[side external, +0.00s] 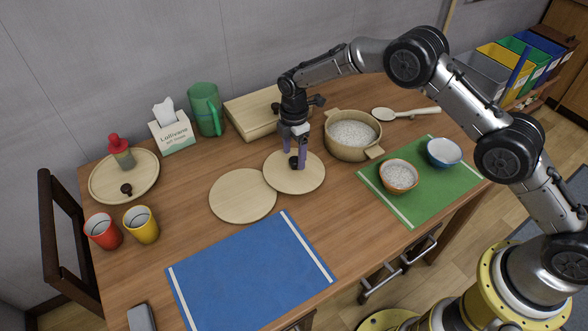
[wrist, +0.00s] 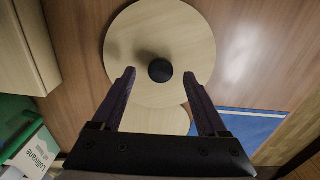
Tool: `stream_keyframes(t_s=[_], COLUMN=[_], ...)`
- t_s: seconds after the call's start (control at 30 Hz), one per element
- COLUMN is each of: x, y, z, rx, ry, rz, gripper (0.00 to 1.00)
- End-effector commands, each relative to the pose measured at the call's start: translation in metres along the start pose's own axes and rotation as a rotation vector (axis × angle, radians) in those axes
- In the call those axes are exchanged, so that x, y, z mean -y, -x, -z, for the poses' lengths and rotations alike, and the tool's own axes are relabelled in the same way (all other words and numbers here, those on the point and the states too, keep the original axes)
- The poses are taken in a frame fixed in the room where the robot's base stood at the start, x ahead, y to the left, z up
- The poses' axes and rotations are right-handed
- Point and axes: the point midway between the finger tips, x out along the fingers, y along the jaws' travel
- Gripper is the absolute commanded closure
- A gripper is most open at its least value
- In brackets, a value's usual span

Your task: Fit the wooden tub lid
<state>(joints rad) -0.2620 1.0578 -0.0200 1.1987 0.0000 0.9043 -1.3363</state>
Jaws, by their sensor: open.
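The wooden lid (side external: 309,179) is a pale round disc with a black knob (side external: 293,162), lying on the table in the side view. It also shows in the wrist view (wrist: 160,25), its knob centred. My gripper (side external: 295,158) is open, pointing down over the lid, with a finger on either side of the knob and a gap to each in the wrist view (wrist: 159,74). The wooden tub (side external: 350,154) stands to the right of the lid, uncovered, with two side handles and white grains inside.
A plain wooden disc (side external: 240,197) lies close beside the lid at left. A wooden box (side external: 250,118) is behind. A green mat (side external: 425,200) with two bowls lies right of the tub; a wooden spoon (side external: 420,111) lies behind it. A blue mat (side external: 250,275) in front is empty.

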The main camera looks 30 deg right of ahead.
Motion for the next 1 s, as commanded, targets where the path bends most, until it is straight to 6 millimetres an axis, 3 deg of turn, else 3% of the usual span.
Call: stream_keyframes(t_s=[0.17,0.43,0.83,1.0], x=[0.001,0.001,0.001,0.001], y=[-0.026,-0.029,-0.029,-0.029], z=[0.000,0.000,0.000,0.000], rx=[0.001,0.000,0.000,0.000], ry=[0.000,0.000,0.000,0.000], rz=[0.003,0.000,0.001,0.000], gripper=[0.24,0.26,0.98,1.00])
